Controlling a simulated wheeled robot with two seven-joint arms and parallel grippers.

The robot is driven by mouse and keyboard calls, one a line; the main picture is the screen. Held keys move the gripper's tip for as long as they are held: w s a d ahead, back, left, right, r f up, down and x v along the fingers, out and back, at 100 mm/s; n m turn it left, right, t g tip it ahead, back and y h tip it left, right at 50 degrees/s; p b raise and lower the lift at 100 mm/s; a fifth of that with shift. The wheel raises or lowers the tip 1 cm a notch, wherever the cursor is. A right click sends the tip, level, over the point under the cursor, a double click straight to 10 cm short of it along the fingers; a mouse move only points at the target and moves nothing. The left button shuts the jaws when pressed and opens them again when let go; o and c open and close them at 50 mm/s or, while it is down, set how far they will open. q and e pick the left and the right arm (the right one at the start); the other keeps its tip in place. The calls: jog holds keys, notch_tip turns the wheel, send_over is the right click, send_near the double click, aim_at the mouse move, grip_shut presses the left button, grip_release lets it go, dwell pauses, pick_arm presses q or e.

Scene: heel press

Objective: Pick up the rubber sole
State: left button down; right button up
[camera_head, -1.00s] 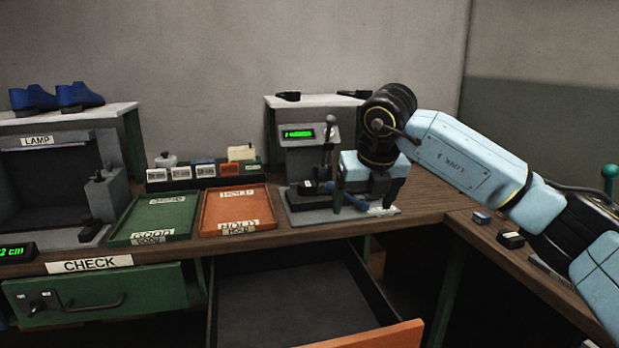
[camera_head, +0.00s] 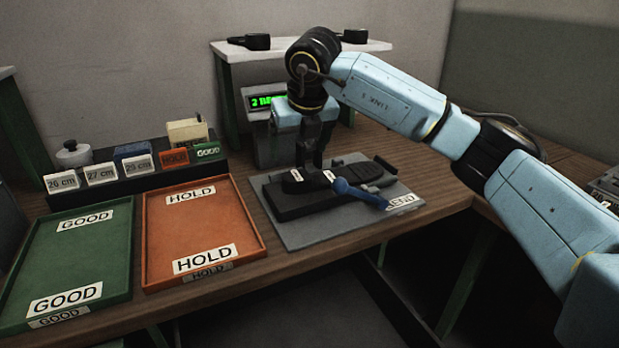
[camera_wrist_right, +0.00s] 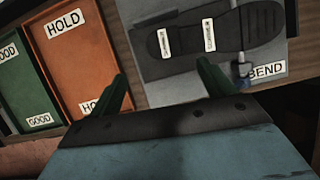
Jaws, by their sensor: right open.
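The rubber sole (camera_head: 352,171) is dark, lying on the bend fixture's grey plate (camera_head: 300,236) at the right of the trays. In the right wrist view the sole (camera_wrist_right: 245,30) lies lengthwise, with two white strips across it. A blue lever (camera_head: 357,194) lies beside it. My right gripper (camera_head: 309,163) is open and above the sole's left part in the head view. In the right wrist view its fingers (camera_wrist_right: 165,88) are apart with nothing between them. They hide part of the plate. My left gripper is out of view.
An orange HOLD tray (camera_head: 202,216) and a green GOOD tray (camera_head: 75,250) stand to the left. A holder with size cards (camera_head: 130,180) stands behind them. A display (camera_head: 265,100) and a shelf (camera_head: 365,47) with dark parts are behind my arm.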

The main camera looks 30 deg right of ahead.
aim_at(297, 176)
jog(key=x, duration=0.4)
jog(key=shift+f, duration=0.25)
jog(key=shift+d+b+x, duration=0.2)
jog(key=shift+b+x, duration=0.15)
jog(key=shift+x, duration=1.1)
jog(key=shift+d+b+x, duration=0.2)
jog(key=shift+b+x, duration=0.15)
jog(key=shift+x, duration=1.1)
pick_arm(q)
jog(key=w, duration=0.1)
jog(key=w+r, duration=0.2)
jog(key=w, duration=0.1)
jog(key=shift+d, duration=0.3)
pick_arm(e)
jog(key=shift+w+r, duration=0.15)
jog(key=c, duration=1.2)
